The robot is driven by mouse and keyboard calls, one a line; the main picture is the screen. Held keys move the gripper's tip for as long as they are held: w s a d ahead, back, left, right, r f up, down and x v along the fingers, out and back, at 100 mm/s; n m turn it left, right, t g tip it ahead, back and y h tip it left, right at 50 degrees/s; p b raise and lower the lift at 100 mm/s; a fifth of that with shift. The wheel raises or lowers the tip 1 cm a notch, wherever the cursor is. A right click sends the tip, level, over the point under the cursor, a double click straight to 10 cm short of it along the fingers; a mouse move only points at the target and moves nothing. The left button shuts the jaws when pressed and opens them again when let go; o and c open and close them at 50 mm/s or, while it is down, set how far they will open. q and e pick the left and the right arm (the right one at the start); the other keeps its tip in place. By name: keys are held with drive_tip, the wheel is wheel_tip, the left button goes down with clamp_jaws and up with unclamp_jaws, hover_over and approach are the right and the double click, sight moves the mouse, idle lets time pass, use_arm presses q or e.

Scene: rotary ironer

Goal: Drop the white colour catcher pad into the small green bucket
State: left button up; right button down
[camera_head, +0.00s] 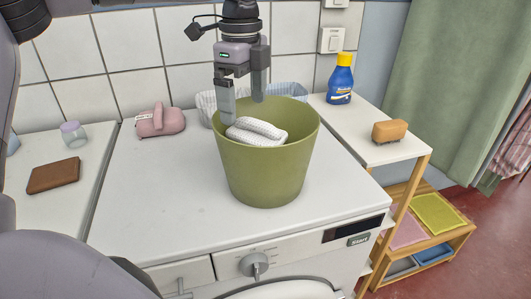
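The small green bucket (264,177) stands upright on the white machine top in the middle of the view. The white colour catcher pad (257,131), folded and textured, is inside the bucket's mouth, just below the rim. My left gripper (243,110) points down from above, over the back left part of the bucket's mouth. Its two fingers are apart, with a clear gap between them. The left fingertip is close to the pad's left end; I cannot tell whether they touch. The lower inside of the bucket is hidden. My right gripper is not in view.
A pink bag-like item (160,121) sits left of the bucket, and pale baskets (288,94) stand behind it. A blue bottle (340,79) and a tan block (389,131) are on the wooden shelf unit at right. The machine top in front of the bucket is mostly clear.

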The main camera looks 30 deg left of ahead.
use_arm(q)
drive_tip(key=shift+r, duration=0.15)
wheel_tip(320, 180, up, 7)
idle(0.5)
idle(0.4)
